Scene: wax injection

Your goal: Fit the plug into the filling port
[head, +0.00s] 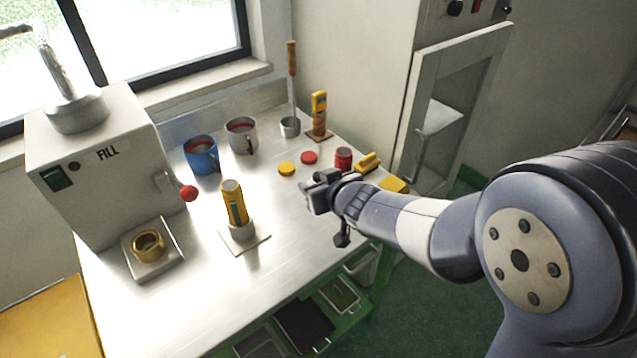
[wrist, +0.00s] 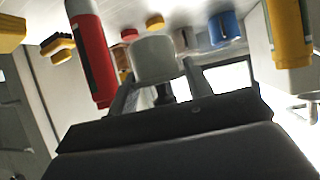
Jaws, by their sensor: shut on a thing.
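My gripper (head: 313,194) is above the right part of the metal table. In the wrist view its jaws (wrist: 158,88) are shut on a pale grey cylindrical piece (wrist: 154,57), which I take to be the plug. In the head view the held piece is hard to make out against the jaws. A yellow cylinder (head: 234,206) with a grey top stands upright on a square base plate, left of my gripper and apart from it. A brass ring-shaped cup (head: 148,246) sits on the tray of the FILL machine. I cannot tell for certain which opening is the filling port.
The FILL machine (head: 95,165) with a red-knobbed lever (head: 188,193) stands at left. A blue mug (head: 201,155), grey mug (head: 242,136), yellow disc (head: 287,169), red disc (head: 309,157) and red cylinder (head: 343,159) stand behind. The table front between cylinder and gripper is clear.

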